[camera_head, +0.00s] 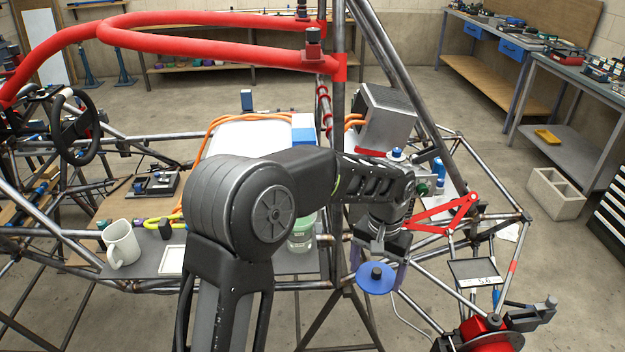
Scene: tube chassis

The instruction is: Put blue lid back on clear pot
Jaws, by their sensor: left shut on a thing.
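The blue lid (364,284), a round disc with a dark knob, hangs below my left gripper (378,268). The gripper is shut on it, and the lid is in the air to the right of the grey work surface's edge. The clear pot (301,236) stands on that surface, left of the lid. It has a pale green tint, and my arm partly covers it. Whether its top is open cannot be told clearly. My right gripper is not in view.
A white mug (122,243) and a white tray (171,261) lie left on the grey surface (290,264). Chassis tubes (339,130) rise behind my arm. A red triangular bracket (446,214) and a small dark panel (474,272) are to the right.

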